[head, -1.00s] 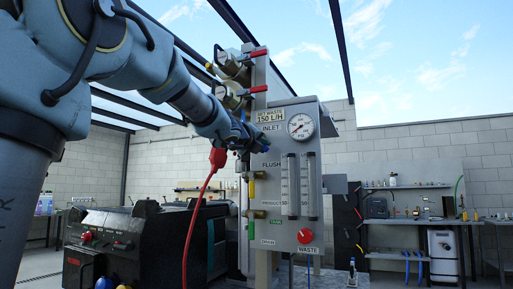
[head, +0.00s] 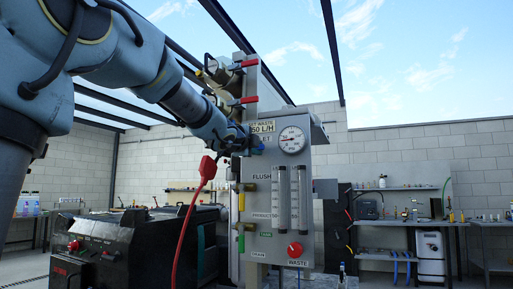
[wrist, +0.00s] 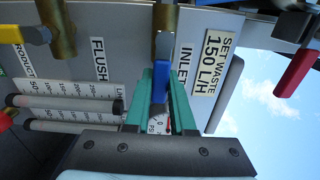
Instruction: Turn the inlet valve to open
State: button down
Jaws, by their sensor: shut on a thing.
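The inlet valve's blue handle (wrist: 162,62) stands out from the grey panel, beside the INLET label (wrist: 184,65) in the wrist view. My gripper (wrist: 162,82) has its green fingers on both sides of this handle and is shut on it. The brass valve body (wrist: 165,18) shows behind the handle. In the head view my gripper (head: 243,142) is at the panel's upper left edge, and a bit of the blue handle (head: 259,146) shows at its tip. My wrist covers part of the INLET label there. I cannot tell the valve's exact angle.
The grey panel (head: 270,222) carries a pressure gauge (head: 292,139), two flow tubes (head: 281,200) and a red WASTE knob (head: 294,250). Two red-handled valves (head: 250,63) sit above my gripper. A red plug with a cable (head: 207,167) hangs left of the panel.

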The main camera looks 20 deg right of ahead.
dwell(0.4)
jog(key=c, duration=0.8)
grip_release()
jog(key=shift+r, duration=0.1)
jog(key=shift+o, duration=0.2)
jog(key=shift+a, duration=0.1)
jog(key=v, duration=1)
jog(key=shift+s+a+b, duration=0.25)
jog(key=shift+s+b, duration=0.05)
jog(key=shift+s, duration=0.05)
